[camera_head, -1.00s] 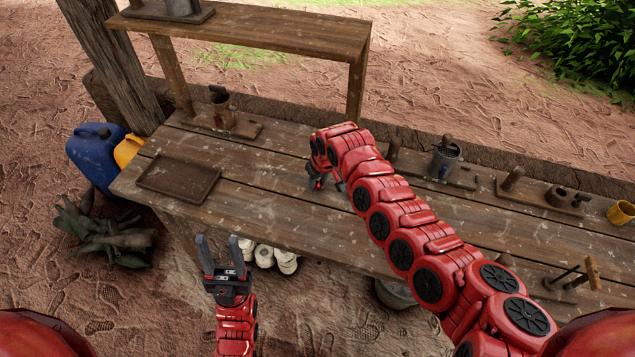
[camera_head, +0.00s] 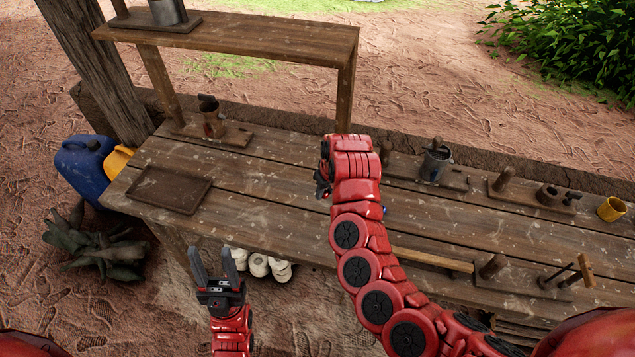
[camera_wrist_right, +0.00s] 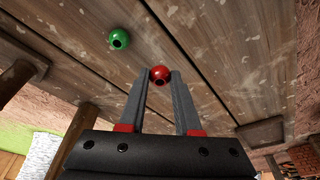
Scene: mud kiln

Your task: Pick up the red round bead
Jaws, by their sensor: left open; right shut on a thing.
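The red round bead (camera_wrist_right: 160,80) is between the fingertips of my right gripper (camera_wrist_right: 159,75) in the right wrist view. The fingers are shut on it, one on each side, and its dark hole shows. I cannot tell whether it touches the wooden tabletop. In the head view my right gripper (camera_head: 322,186) is over the middle of the table, and the bead is not visible there. My left gripper (camera_head: 214,264) is open and empty, in front of the table's near edge.
A green bead (camera_wrist_right: 119,38) lies on the wood near the red one. The wooden table (camera_head: 255,205) holds a flat tray (camera_head: 170,190) at left, a metal mug (camera_head: 435,163) and a yellow cup (camera_head: 611,208) at right. A raised shelf (camera_head: 240,36) stands at the back left.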

